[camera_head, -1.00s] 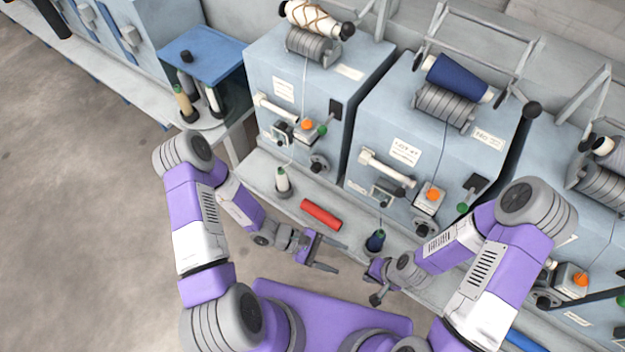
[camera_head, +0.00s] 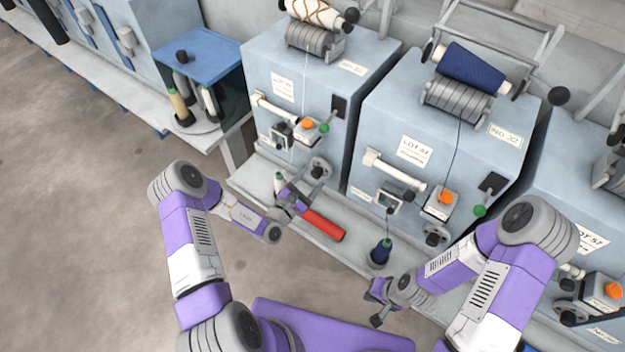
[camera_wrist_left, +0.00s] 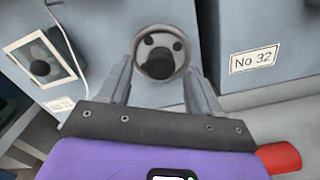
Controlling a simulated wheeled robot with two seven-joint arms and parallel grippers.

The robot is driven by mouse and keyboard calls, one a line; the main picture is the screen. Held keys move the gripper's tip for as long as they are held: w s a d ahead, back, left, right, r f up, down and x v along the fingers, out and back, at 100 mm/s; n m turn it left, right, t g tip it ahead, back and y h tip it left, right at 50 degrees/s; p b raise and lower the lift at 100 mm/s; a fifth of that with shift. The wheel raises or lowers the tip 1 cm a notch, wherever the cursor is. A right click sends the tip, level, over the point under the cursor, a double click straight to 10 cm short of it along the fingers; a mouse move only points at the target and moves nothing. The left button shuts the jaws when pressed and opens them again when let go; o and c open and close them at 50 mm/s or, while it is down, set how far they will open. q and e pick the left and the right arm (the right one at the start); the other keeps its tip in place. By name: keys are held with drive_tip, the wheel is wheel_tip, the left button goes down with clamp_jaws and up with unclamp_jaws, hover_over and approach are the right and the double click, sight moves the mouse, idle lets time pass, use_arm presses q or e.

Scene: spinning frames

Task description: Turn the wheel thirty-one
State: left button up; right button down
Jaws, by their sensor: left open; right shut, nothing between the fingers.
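The wheel (camera_head: 320,168) is a small grey disc with a dark knob, low on the front of the left machine (camera_head: 262,80), whose upper label I cannot read surely. In the left wrist view the wheel (camera_wrist_left: 160,50) lies ahead, between the two fingers, its knob toward the bottom. My left gripper (camera_head: 308,180) is open just in front of the wheel; the gripper (camera_wrist_left: 160,75) shows no clear contact with it. My right gripper (camera_head: 376,308) is shut and empty, low in front of the middle machine.
The middle machine (camera_head: 385,120) bears a "No 32" plate (camera_wrist_left: 253,60) and a similar wheel (camera_head: 436,235).

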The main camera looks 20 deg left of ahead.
use_arm(q)
drive_tip(key=shift+x, duration=0.8)
drive_tip(key=c, duration=1)
drive_tip(key=shift+c, duration=0.2)
